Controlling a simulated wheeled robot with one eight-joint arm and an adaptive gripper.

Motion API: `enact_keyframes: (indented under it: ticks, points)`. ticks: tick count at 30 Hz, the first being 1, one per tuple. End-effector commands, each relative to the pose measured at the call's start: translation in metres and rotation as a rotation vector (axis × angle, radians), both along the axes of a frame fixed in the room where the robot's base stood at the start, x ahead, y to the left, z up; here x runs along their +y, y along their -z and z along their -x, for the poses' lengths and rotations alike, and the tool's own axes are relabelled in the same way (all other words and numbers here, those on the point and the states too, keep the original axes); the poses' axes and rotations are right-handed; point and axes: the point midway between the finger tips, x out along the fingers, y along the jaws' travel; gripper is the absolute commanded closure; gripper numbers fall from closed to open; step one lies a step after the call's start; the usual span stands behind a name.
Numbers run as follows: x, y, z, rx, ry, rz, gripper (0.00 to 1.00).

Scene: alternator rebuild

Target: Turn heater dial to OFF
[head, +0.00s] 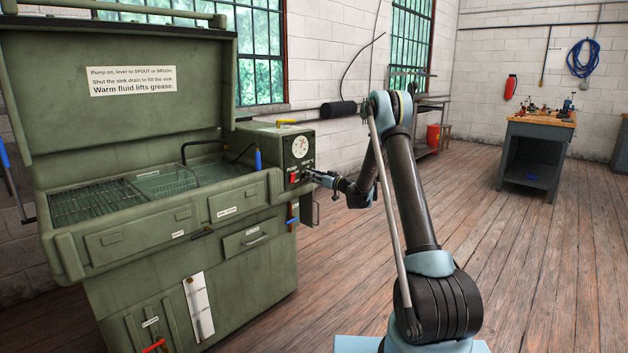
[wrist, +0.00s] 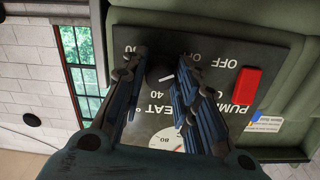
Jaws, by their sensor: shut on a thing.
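The heater dial (wrist: 158,73) is a dark round knob on the black control panel (wrist: 228,58), between my fingers in the wrist view. A short white mark shows on it, and the printed "OFF", "40" and "HEAT" stand around it. I cannot tell exactly which setting the mark points to. My gripper (wrist: 164,62) is shut on the dial, with one finger on each side. In the head view my gripper (head: 316,177) reaches the panel's lower right part, and the dial is hidden there.
A red pump switch (wrist: 245,90) sits close beside the dial. A round white gauge (head: 299,147) is above it on the green parts washer (head: 240,214). A blue-handled lever (head: 258,160) stands left of the panel. A workbench (head: 537,138) is far right; the floor between is open.

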Motion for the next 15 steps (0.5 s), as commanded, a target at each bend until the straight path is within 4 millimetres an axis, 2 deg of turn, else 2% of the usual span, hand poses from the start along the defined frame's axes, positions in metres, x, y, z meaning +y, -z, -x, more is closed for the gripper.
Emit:
enact_keyframes:
  ticks: [15]
  points:
    - [0.0027,0.0006,0.0016,-0.113,-0.005,0.089,0.95]
